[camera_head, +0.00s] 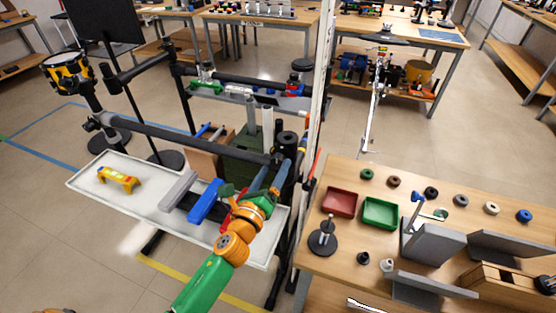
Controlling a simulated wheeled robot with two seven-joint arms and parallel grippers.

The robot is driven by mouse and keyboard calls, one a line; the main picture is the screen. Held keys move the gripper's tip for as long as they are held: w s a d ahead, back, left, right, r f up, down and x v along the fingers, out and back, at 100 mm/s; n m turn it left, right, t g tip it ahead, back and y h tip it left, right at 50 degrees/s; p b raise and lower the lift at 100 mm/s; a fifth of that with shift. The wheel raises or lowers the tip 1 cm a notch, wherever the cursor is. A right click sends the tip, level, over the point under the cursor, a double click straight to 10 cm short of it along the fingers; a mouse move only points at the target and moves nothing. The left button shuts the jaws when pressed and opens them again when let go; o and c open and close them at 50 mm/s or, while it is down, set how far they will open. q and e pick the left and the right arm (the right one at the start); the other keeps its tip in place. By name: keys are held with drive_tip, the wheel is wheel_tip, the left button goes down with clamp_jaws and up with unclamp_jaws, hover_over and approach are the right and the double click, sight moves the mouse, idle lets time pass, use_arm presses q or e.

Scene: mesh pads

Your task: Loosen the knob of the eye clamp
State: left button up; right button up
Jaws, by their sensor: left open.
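A dark tubular frame (190,139) stands over a white tray. A black fitting (286,140) sits at its right end, beside the white upright post. Other black clamp fittings (94,121) sit at its left end. I cannot tell which of these is the eye clamp, and its knob is not clear. My left gripper (267,178) is at the end of my green and orange arm, over the tray's right end and just below the black fitting. It is open, and I see nothing held. Whether it touches the frame is unclear. My right gripper is out of view.
The white tray (140,205) holds a yellow piece (119,179) and a blue block (206,201). The white post (318,85) stands close to the right of my gripper. The wooden table (340,255) at right carries a red bin (340,202), a green bin (381,212) and several small parts.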

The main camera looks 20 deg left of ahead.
sight(277, 164)
use_arm(q)
drive_tip(key=w, duration=0.4)
drive_tip(key=shift+w+f, duration=0.1)
drive_tip(key=shift+c, duration=0.4)
clamp_jaws()
